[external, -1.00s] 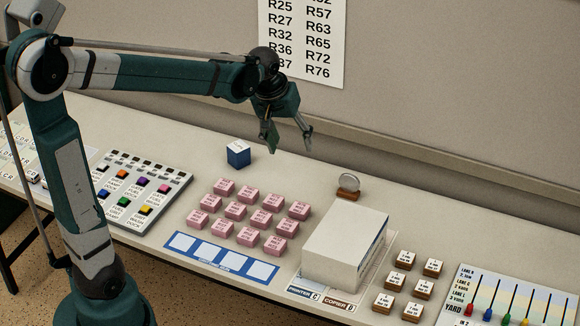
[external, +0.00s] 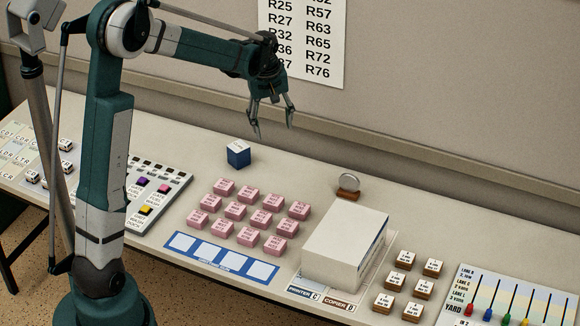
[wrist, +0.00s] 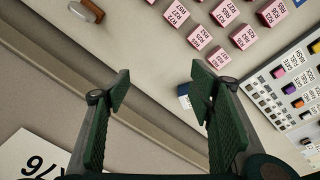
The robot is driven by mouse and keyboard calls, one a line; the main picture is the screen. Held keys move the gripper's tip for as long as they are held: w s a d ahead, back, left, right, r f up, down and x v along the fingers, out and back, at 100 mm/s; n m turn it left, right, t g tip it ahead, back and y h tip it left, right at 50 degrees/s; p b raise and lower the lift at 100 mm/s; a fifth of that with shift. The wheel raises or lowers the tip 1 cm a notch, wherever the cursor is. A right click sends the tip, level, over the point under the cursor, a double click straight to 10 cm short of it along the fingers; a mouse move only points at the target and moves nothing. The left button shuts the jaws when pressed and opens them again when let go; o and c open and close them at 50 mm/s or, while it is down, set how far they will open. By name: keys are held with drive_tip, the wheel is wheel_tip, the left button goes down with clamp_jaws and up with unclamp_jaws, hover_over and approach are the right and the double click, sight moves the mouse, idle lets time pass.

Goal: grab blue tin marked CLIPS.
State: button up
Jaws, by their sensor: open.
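The blue tin (external: 238,155) is a small dark blue box with a white top, standing on the table behind the pink blocks. The writing on its top is too small to read. In the wrist view the tin (wrist: 184,98) shows only in part, beside the right finger, which hides the rest of it. My gripper (external: 271,131) is open and empty. It hangs above the back part of the table, up and to the right of the tin in the external view, apart from it. Its two fingers (wrist: 158,92) are spread wide in the wrist view.
Several pink blocks (external: 235,210) stand in rows in front of the tin. A white box (external: 340,250) and a round disc on a wooden base (external: 348,187) are to the right. A button panel (external: 160,190) is at left. The wall runs behind the table.

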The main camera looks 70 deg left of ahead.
drive_tip(key=s+a+f+n, duration=0.2)
drive_tip(key=a+f+n, duration=0.1)
drive_tip(key=a+f, duration=0.55)
drive_tip(key=n+g+h, duration=0.1)
drive_tip(key=n, duration=0.1)
hover_over(238, 146)
wheel_tip(238, 146, down, 5)
drive_tip(key=shift+w+a, duration=0.15)
drive_tip(key=shift+f, duration=0.1)
drive_tip(key=shift+f, duration=1.2)
drive_tip(key=shift+f, duration=0.15)
drive_tip(key=shift+f, duration=2.5)
